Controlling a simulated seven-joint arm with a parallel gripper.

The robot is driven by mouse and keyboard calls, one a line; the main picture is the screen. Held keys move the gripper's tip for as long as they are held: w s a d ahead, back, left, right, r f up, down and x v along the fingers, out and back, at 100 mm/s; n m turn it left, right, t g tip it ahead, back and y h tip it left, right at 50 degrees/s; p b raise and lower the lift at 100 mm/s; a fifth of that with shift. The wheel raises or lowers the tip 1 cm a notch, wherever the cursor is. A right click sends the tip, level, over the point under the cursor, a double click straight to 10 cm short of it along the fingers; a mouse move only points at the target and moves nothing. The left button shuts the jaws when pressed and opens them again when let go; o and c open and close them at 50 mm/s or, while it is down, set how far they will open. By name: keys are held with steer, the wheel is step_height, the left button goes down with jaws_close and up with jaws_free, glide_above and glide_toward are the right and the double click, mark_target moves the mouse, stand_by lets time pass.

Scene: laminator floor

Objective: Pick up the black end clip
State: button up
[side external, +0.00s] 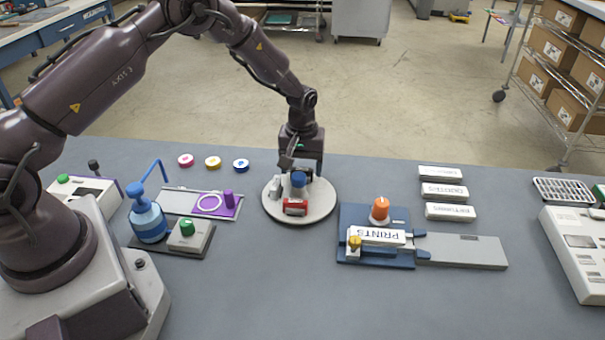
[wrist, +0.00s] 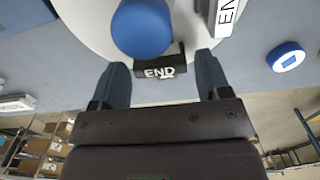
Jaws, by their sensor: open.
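The black end clip (wrist: 172,68), lettered END in white, stands at the rim of a round white turntable (wrist: 87,18), beside its blue knob (wrist: 142,27). In the wrist view the clip lies between the fingertips of my gripper (wrist: 161,66), with gaps on both sides. My gripper is open. In the side view my gripper (side external: 301,165) is low over the far side of the turntable (side external: 308,217), behind the blue knob (side external: 298,179). I cannot make out the black clip there.
A red clip (side external: 295,207) sits at the turntable's near side and a white clip (side external: 277,187) at its left. A blue fixture (side external: 375,256) with a PRINTS block (side external: 377,236) stands to the right. Label blocks (side external: 445,191) lie beyond. The front table is clear.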

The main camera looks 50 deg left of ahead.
mark_target(303, 170)
steer(key=c, duration=0.7)
steer(key=shift+r, duration=3.05)
steer(key=shift+d, duration=0.1)
